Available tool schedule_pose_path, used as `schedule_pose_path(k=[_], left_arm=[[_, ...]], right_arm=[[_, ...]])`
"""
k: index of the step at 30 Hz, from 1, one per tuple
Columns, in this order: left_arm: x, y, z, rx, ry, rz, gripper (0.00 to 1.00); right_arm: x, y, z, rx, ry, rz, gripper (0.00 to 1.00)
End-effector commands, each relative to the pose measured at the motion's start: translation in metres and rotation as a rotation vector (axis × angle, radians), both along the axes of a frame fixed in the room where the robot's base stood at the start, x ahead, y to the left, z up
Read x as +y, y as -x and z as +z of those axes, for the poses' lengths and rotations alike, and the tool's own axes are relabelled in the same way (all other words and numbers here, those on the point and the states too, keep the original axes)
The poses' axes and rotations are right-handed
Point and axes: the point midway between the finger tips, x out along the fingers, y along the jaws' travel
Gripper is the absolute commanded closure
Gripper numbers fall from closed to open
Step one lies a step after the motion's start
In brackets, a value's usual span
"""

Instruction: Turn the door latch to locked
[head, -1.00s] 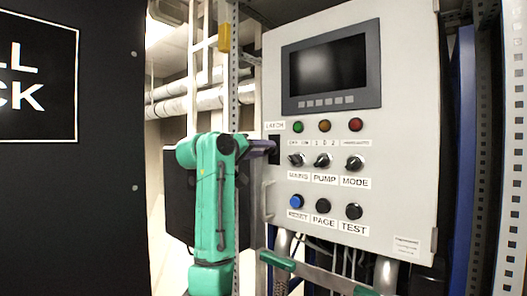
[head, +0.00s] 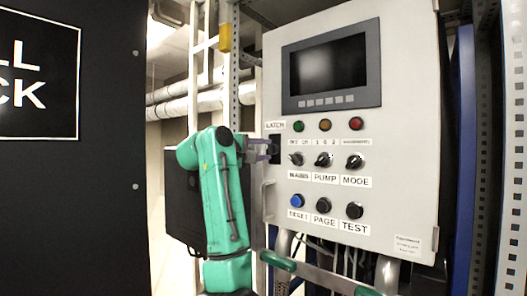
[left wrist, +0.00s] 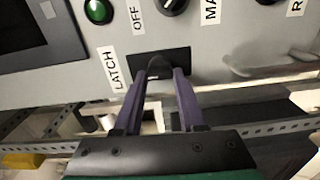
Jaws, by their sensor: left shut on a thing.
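The door latch is a small dark knob (left wrist: 157,64) on a black plate (left wrist: 181,58), beside the LATCH label (left wrist: 112,69) in the left wrist view. The plate (head: 274,140) sits at the left edge of the grey cabinet door (head: 400,130) in the head view, partly behind the fingers. My left gripper (head: 270,150) is at the plate with its two purple fingers. In the left wrist view the fingers (left wrist: 162,73) lie on either side of the knob and are shut on it. The knob's exact angle is hard to make out. My right gripper is not in view.
The door carries a screen (head: 332,68), coloured lamps, rotary switches and push buttons right of the latch. A door handle (head: 267,200) stands out just below it. A perforated metal post (head: 234,75) rises behind my arm. A black panel (head: 100,180) fills the left side.

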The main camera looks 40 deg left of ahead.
Motion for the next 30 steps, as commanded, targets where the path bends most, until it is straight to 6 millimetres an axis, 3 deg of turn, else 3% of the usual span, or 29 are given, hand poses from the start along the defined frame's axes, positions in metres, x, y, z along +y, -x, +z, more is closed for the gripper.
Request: schedule_pose_path(k=[20, 21, 22, 30], left_arm=[[0.0001, -0.0001, -0.0007, -0.001, 0.066, 0.0, 1.0], [0.0001, -0.0001, -0.0007, -0.001, 0.066, 0.0, 0.45], [0.0001, -0.0001, -0.0007, 0.0, 0.065, 0.0, 0.33], [0.0001, 0.0, -0.0006, 0.0, 0.064, 0.0, 0.3]], right_arm=[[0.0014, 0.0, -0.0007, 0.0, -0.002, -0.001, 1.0], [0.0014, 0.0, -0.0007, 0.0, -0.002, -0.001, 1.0], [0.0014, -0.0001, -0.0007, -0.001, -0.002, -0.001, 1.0], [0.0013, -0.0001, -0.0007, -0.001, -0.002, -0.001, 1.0]])
